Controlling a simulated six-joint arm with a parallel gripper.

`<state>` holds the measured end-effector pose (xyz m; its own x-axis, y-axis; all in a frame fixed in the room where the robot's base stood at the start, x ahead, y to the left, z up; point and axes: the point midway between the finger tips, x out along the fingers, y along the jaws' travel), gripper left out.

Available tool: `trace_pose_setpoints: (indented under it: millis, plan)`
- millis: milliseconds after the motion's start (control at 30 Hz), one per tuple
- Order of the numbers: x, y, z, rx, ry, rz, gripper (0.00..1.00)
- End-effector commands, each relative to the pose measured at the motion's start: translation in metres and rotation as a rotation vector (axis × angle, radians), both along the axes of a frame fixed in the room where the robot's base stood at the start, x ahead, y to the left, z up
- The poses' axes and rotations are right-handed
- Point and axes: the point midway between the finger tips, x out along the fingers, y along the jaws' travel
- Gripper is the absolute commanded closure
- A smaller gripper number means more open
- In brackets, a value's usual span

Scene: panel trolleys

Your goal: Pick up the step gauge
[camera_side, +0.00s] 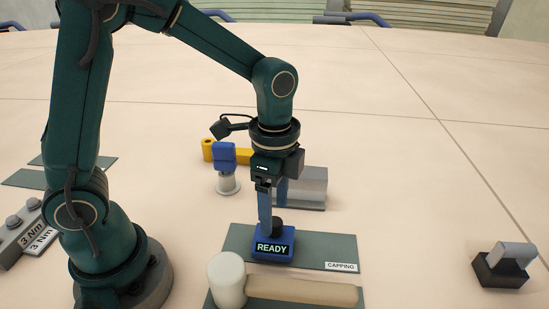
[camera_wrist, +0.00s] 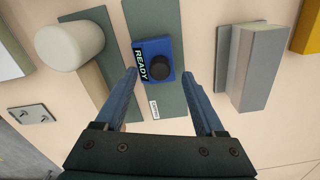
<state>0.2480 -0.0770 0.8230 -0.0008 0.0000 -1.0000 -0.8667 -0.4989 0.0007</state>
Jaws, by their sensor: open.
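No label names the step gauge; a grey block with a lower ledge (camera_side: 313,182), on the table behind my gripper, may be it. It also shows at the right in the wrist view (camera_wrist: 255,65). My gripper (camera_side: 266,226) points down, open and empty, over a blue box marked READY (camera_side: 273,245) with a black knob. In the wrist view the box (camera_wrist: 152,47) shows beyond and between the fingertips (camera_wrist: 160,72). The grey block lies outside the right finger, apart from it. My gripper partly hides the block in the side view.
The blue box stands on a green mat marked CAPPING (camera_side: 310,258). A white-headed mallet (camera_side: 228,280) lies in front. A yellow piece (camera_side: 208,150) and a blue-topped post (camera_side: 224,160) stand behind. A black-and-grey block (camera_side: 505,265) sits right, with clear table between.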

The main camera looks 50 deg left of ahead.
Motion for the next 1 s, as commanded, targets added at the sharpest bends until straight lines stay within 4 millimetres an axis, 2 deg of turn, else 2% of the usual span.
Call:
trace_pose_setpoints:
  millis: [100, 233, 567, 600, 767, 800, 1000]
  plan:
    - [-0.002, 0.000, -0.017, 0.001, 0.006, 0.001, 0.29]
    - [-0.001, 0.000, -0.029, 0.000, 0.004, 0.001, 0.29]
    - [0.000, 0.000, -0.035, 0.000, -0.001, 0.002, 0.29]
    - [0.000, 0.000, -0.035, 0.000, -0.001, 0.002, 0.33]
    - [-0.001, 0.000, -0.035, 0.000, -0.001, 0.002, 0.94]
    - [-0.001, 0.000, -0.035, 0.000, -0.001, 0.002, 1.00]
    - [0.000, 0.000, -0.035, 0.000, -0.001, 0.002, 1.00]
